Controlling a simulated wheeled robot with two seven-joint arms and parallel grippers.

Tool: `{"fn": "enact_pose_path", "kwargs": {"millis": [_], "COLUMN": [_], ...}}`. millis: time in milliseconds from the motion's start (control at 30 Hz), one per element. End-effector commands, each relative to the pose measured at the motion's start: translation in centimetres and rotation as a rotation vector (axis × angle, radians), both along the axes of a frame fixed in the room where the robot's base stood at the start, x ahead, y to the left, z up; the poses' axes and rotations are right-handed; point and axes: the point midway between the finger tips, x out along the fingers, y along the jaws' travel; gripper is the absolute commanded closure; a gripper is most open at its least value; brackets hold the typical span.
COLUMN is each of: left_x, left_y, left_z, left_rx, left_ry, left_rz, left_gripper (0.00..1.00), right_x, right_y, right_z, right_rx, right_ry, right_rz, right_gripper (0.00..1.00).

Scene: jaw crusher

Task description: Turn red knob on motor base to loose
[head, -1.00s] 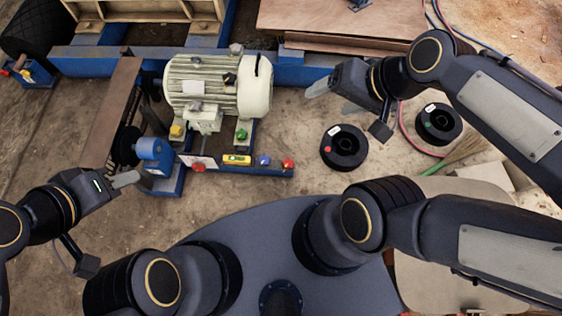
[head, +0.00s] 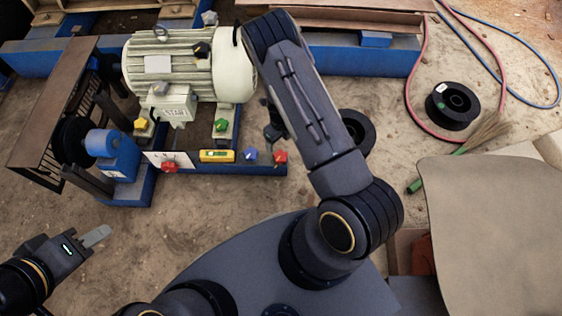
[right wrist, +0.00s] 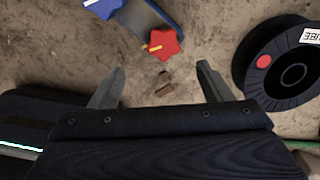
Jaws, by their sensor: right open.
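A red star-shaped knob (head: 281,156) sits at the right end of the blue motor base (head: 232,170). In the right wrist view the red knob (right wrist: 163,45), with a yellow mark, lies beyond the fingertips, near the middle. My right gripper (right wrist: 160,72) is open and empty, apart from the knob. In the head view it is mostly hidden behind my right arm. Another red knob (head: 169,165) is by a white plate farther left. My left gripper (head: 97,236) is low at the left, away from the base; its finger gap cannot be made out.
A blue knob (head: 250,154) and a yellow level (head: 217,156) are on the base left of the end knob. The cream motor (head: 180,65) stands behind. A black spool (right wrist: 285,70) lies close right of my right gripper. Bare floor lies in front of the base.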

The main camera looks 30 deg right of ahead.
Motion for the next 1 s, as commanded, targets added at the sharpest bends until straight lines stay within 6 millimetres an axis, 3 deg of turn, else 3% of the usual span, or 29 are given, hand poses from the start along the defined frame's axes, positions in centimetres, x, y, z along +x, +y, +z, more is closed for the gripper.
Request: {"fn": "enact_pose_path", "kwargs": {"millis": [33, 600, 1000], "left_x": [0.0, 0.0, 0.0], "left_y": [0.0, 0.0, 0.0], "left_z": [-0.9, -4.1, -4.3], "left_rx": [0.0, 0.0, 0.0], "left_ry": [0.0, 0.0, 0.0], "left_rz": [0.0, 0.0, 0.0], "left_gripper": [0.64, 0.64, 0.64], "right_x": [-0.3, -0.7, -0.6], "right_y": [-0.1, -0.3, -0.3], "right_z": [-2.0, -10.1, -10.9], "right_rx": [-0.015, -0.033, -0.033], "right_ry": [0.01, 0.018, 0.017], "right_rz": [-0.026, -0.068, -0.067], "right_gripper": [0.28, 0.28, 0.28]}}
